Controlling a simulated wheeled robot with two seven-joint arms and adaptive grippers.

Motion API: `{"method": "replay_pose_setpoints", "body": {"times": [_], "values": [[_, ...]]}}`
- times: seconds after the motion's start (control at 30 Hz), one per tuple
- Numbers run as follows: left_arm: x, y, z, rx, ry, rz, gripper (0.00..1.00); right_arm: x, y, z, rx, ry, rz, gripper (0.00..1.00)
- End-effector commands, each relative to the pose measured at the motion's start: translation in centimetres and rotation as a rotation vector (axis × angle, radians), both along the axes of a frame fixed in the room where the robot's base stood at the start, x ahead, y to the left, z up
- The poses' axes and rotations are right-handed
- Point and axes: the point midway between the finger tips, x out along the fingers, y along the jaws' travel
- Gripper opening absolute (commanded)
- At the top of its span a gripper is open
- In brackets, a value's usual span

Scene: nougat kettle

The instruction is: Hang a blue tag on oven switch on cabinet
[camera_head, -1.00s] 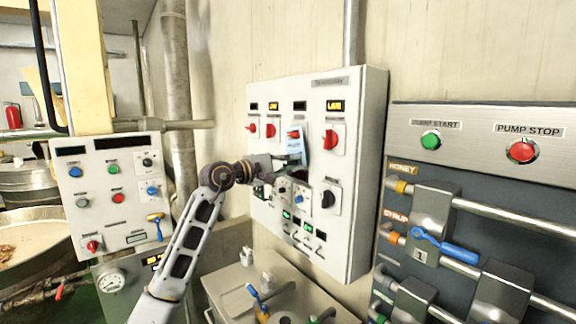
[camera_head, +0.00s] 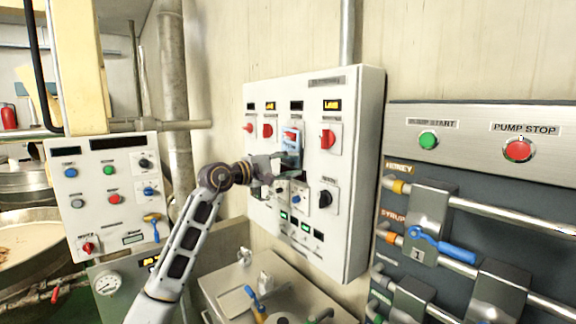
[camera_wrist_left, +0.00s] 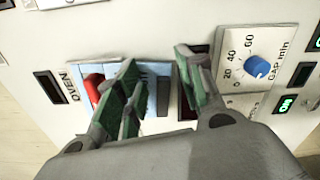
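The white cabinet (camera_head: 365,150) carries a row of red switches. In the wrist view the OVEN label (camera_wrist_left: 70,87) is beside a red switch knob (camera_wrist_left: 94,86). The light-blue tag (camera_head: 291,139) lies against the panel at the third switch from the left. It also shows in the wrist view (camera_wrist_left: 151,74), around or against the red knob, partly hidden by a finger. My left gripper (camera_head: 283,165) is just below the tag in the head view. Its green-padded fingers (camera_wrist_left: 163,88) are apart, with a gap between them. Whether one finger still touches the tag is unclear. My right gripper is not in view.
Other red switches (camera_head: 328,139) flank the tag. A blue dial (camera_wrist_left: 259,67) and a black knob (camera_head: 326,199) are close by. A pump panel with pipes (camera_head: 520,215) stands at the right, and another control box (camera_head: 108,228) at the left.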

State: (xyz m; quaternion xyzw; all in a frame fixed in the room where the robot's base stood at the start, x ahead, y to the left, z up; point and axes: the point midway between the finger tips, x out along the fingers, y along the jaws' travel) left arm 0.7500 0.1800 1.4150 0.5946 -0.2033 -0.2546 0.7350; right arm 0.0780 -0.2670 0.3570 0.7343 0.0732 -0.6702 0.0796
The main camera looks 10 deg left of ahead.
Motion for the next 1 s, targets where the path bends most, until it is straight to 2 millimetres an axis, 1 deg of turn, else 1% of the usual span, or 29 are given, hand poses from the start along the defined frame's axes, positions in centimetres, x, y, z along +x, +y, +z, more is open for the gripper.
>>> {"method": "replay_pose_setpoints", "body": {"times": [0.47,0.67,1.0], "values": [[-0.4,0.4,0.2,-0.001,-0.004,0.002,0.39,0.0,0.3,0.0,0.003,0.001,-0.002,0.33],[-1.4,1.3,0.1,0.001,-0.004,0.004,0.39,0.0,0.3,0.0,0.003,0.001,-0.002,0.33],[-4.2,3.4,0.1,0.001,-0.003,0.002,0.39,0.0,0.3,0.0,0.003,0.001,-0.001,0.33]]}}
